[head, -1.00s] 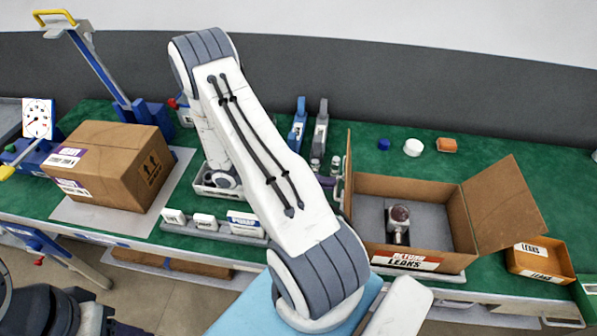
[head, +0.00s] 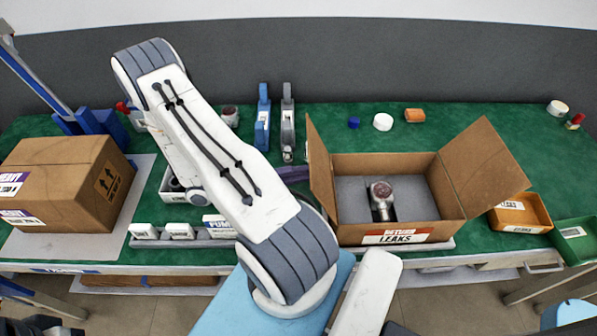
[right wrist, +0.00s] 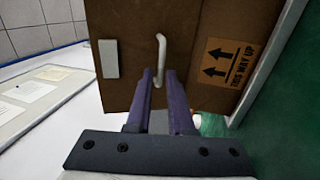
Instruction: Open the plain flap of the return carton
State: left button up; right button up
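The return carton (head: 455,222), an open brown box with a "RETURN LEAKS" label, sits at the right of the bench. Its left flap (head: 319,160) leans outward to the left; its right flap (head: 485,168) is folded out. The left flap's outer face (right wrist: 205,25) fills the right wrist view, with a bar handle (right wrist: 160,48), a pale patch and a "THIS WAY UP" label. My right gripper (right wrist: 161,78) has its purple fingers close on both sides of the handle. In the head view, its purple fingers (head: 293,173) show beside this flap. My left gripper is out of view.
A closed carton (head: 60,165) sits at the left. Two upright tools (head: 263,115) stand behind my arm.

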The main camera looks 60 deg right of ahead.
jog(key=shift+o, duration=0.6)
jog(key=r+b+v, duration=0.2)
jog(key=v, duration=1.1)
jog(key=shift+w+r+b, duration=0.2)
jog(key=shift+w+b, duration=0.05)
jog(key=shift+b, duration=0.15)
jog(key=shift+a, duration=0.1)
